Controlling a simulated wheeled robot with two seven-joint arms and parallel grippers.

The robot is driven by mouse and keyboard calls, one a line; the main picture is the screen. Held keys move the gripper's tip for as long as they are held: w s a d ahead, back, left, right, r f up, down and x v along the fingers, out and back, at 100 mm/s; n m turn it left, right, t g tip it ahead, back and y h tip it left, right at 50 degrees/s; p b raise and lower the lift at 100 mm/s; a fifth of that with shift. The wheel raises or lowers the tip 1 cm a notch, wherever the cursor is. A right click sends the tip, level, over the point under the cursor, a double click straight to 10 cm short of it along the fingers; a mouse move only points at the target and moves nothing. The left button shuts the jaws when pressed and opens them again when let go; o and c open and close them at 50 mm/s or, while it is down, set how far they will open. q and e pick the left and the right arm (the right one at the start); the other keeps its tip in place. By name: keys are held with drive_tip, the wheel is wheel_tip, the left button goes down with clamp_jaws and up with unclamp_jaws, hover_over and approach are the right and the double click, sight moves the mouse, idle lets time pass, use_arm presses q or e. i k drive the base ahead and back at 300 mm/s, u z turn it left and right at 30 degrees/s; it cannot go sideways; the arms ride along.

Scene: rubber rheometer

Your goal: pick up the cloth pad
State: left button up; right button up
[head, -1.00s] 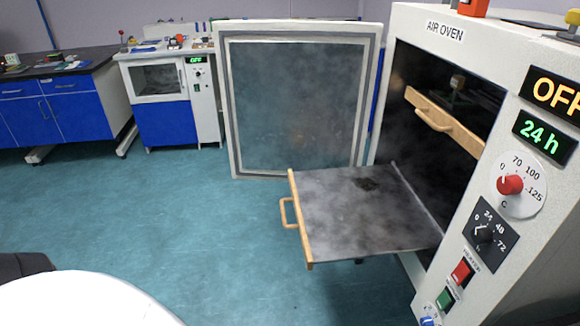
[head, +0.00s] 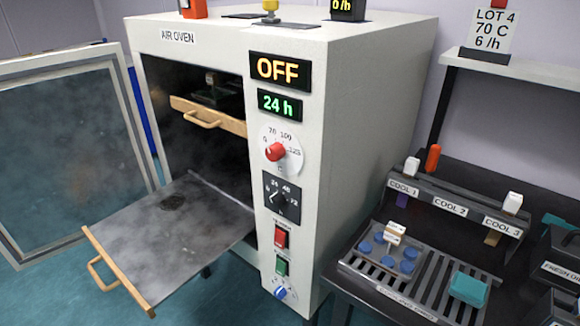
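A teal, flat, soft-edged block (head: 468,290), which looks like the cloth pad, lies on the right part of the dark slatted rack (head: 436,284) on the bench at the lower right. Its top and front show, and nothing covers it. Neither of my grippers is in view, so nothing shows of where they are relative to the pad.
The air oven (head: 375,95) stands open in the middle, its lower shelf (head: 170,250) pulled out. Behind is a COOL-labelled stand (head: 455,190); dark containers (head: 560,255) stand right.

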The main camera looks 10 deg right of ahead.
sight(469, 290)
drive_tip(key=z, duration=1.3)
drive_tip(key=k, duration=0.2)
drive_tip(key=u, duration=0.25)
